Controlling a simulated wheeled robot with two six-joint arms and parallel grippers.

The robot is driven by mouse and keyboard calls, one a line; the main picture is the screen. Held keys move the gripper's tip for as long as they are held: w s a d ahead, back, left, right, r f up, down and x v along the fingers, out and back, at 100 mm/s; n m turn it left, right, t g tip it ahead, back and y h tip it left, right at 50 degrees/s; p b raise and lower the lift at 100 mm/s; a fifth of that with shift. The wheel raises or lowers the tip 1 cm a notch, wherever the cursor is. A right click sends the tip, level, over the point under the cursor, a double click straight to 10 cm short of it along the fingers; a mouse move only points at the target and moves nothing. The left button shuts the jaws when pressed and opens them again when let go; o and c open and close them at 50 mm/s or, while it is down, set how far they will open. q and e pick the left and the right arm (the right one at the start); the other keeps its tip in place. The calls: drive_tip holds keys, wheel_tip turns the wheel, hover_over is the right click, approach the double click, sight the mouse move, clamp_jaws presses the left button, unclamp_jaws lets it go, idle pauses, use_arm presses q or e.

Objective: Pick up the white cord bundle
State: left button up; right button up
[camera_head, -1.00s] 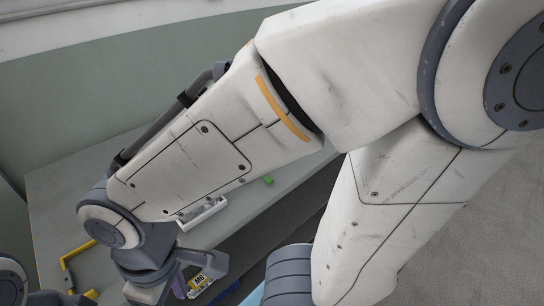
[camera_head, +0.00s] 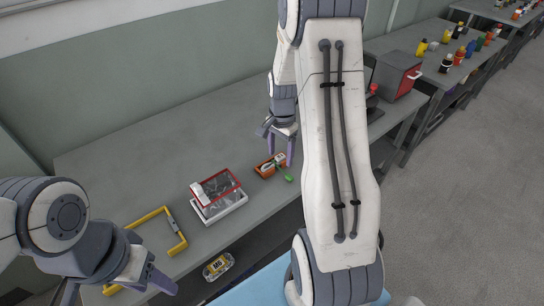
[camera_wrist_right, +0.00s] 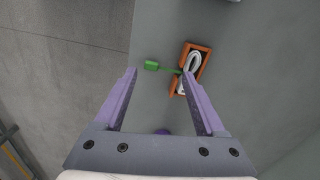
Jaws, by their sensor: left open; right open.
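The white cord bundle (camera_head: 275,161) lies in a small orange tray (camera_head: 262,172) on the grey bench, and it also shows in the right wrist view (camera_wrist_right: 193,62). A green tag (camera_wrist_right: 152,65) on a thin green strip reaches out from the tray to the left in that view. My right gripper (camera_head: 279,150) is open and empty above the bench by the tray. In the wrist view its right finger (camera_wrist_right: 186,88) overlaps the tray's near part, and the tag shows between the fingers. My left gripper (camera_head: 158,287) is open and empty at the lower left.
Left of the tray stands a white box (camera_head: 222,208) with a red-framed clear lid (camera_head: 216,186). A yellow frame (camera_head: 160,215) lies further left. A grey-red machine (camera_head: 396,76) stands at the right. The bench behind the tray is clear.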

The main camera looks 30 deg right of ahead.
sight(288, 177)
drive_tip(key=shift+m, duration=0.9)
drive_tip(key=d+f, duration=0.2)
drive_tip(key=f, duration=0.1)
drive_tip(key=s+d+f, duration=0.1)
drive_tip(key=f, duration=0.1)
drive_tip(key=shift+d+f+p, duration=0.2)
drive_tip(key=shift+d+p, duration=0.05)
drive_tip(key=shift+p, duration=0.15)
drive_tip(key=shift+w+f, duration=0.1)
drive_tip(key=shift+f, duration=0.5)
drive_tip(key=f, duration=0.1)
drive_tip(key=f+p, duration=0.1)
drive_tip(key=f, duration=0.2)
drive_tip(key=shift+a+p, duration=0.35)
drive_tip(key=shift+p, duration=0.05)
drive_tip(key=shift+f, duration=0.55)
clamp_jaws()
